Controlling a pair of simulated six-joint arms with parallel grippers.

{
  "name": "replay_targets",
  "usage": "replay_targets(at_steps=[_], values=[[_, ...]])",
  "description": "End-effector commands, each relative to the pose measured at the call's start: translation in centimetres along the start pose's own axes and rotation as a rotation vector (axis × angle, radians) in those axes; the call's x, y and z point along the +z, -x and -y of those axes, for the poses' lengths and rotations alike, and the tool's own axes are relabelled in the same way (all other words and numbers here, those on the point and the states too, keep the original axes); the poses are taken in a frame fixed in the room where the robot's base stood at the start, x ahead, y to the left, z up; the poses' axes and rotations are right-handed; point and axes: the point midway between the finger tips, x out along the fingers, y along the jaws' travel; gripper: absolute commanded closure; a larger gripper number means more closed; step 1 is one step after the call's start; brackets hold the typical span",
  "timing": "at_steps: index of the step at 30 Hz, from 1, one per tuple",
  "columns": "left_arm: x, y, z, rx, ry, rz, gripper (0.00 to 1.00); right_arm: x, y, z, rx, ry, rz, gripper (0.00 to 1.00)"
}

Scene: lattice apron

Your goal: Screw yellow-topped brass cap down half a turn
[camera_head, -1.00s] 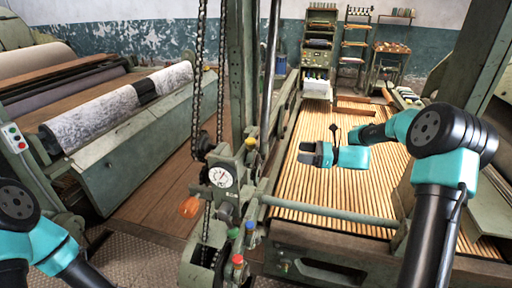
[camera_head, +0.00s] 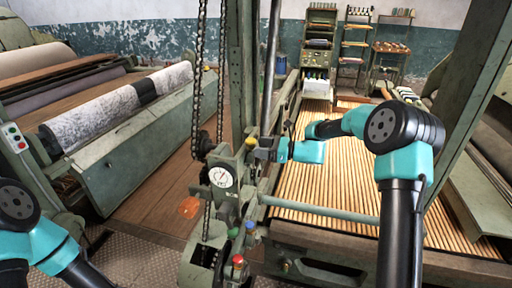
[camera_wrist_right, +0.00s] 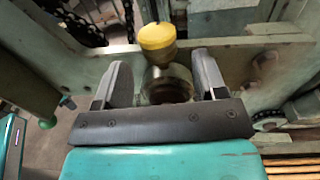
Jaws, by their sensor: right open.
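The yellow-topped brass cap (camera_head: 251,143) sits on top of the green machine housing beside the dial gauge. In the right wrist view its yellow top (camera_wrist_right: 157,37) shows above a brass-coloured round body. My right gripper (camera_head: 259,152) is at the cap, coming from the right. In the right wrist view its two fingers (camera_wrist_right: 163,78) are apart, one on each side of the cap, with gaps visible. The lower part of the cap is partly hidden behind the gripper's dark front edge. Only links of my left arm show at the lower left; its gripper is out of frame.
The white dial gauge (camera_head: 221,177), an orange lamp (camera_head: 190,207) and a red-topped knob (camera_head: 238,260) are close by. Chains (camera_head: 197,80) hang left of the housing. A slatted wooden bed (camera_head: 340,185) lies to the right, below my right arm.

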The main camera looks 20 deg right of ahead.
Motion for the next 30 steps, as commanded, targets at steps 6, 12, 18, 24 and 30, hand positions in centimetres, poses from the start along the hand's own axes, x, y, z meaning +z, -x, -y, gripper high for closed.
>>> replay_targets(at_steps=[6, 12, 18, 24, 30], values=[[0.0, 0.0, 0.0, 0.000, 0.000, 0.000, 1.00, 0.0, -2.1, 0.0, 0.001, 0.001, 0.000, 0.35], [0.0, 0.0, 0.0, 0.000, 0.000, 0.000, 1.00, 0.0, -2.4, 0.0, 0.000, 0.000, -0.001, 0.35], [0.0, 0.0, 0.0, 0.000, 0.000, 0.000, 1.00, 0.0, -2.4, 0.0, 0.000, 0.000, 0.000, 0.42], [0.0, 0.0, 0.0, 0.000, 0.000, 0.000, 1.00, 0.0, -2.4, 0.0, 0.000, 0.000, 0.000, 0.61], [0.0, 0.0, 0.0, 0.000, 0.000, 0.000, 1.00, 0.0, -2.4, 0.0, 0.000, 0.000, 0.000, 0.80]])
